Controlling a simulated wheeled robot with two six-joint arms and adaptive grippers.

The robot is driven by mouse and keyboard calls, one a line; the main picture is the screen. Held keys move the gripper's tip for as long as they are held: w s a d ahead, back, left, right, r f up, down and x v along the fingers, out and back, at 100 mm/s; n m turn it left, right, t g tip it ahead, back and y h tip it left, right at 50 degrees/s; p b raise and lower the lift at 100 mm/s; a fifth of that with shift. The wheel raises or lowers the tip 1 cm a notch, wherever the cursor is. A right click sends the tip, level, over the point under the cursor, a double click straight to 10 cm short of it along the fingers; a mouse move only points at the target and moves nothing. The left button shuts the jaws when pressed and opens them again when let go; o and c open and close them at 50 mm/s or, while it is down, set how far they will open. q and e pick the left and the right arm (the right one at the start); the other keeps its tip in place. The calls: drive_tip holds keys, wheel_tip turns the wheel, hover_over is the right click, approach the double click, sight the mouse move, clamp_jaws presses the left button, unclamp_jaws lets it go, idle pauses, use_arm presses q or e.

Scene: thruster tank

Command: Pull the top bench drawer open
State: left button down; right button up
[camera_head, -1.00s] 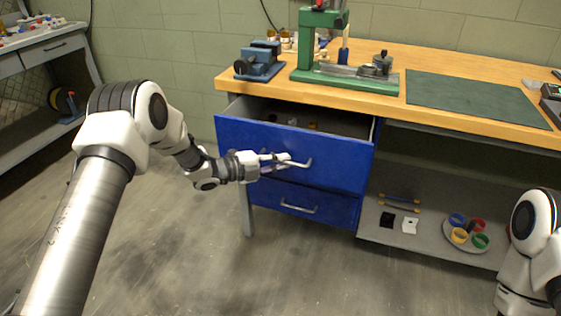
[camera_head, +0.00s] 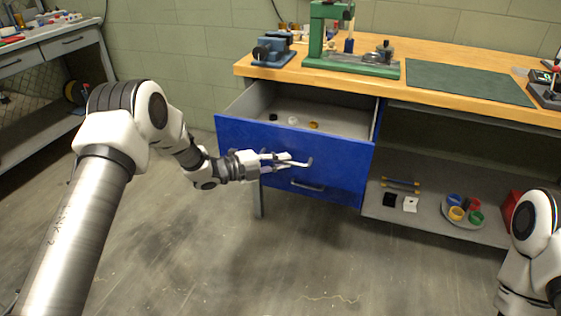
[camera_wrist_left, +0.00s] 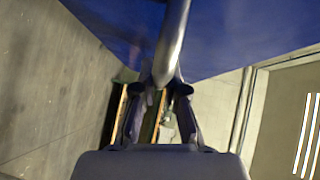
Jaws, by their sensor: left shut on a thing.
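The top bench drawer (camera_head: 330,160) has a blue front and is pulled well out of the wooden bench (camera_head: 440,88). Several small items, one of them orange (camera_head: 314,125), lie on its grey floor. My left gripper (camera_head: 290,160) is shut on the drawer's handle (camera_head: 309,163) at the front. In the left wrist view the grey handle bar (camera_wrist_left: 172,45) runs between the fingers (camera_wrist_left: 160,95), with the blue drawer front (camera_wrist_left: 230,35) beyond. Of my right arm (camera_head: 530,240) only a part shows at the right edge; its gripper is out of view.
A blue vise (camera_head: 273,50), a green press (camera_head: 350,66) and a green mat (camera_head: 468,80) are on the bench. A tray of coloured cups (camera_head: 462,225) sits on the lower shelf. The floor in front is clear.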

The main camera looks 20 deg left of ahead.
use_arm(q)
drive_tip(key=c, duration=1.2)
unclamp_jaws()
drive_tip(key=v, duration=1.2)
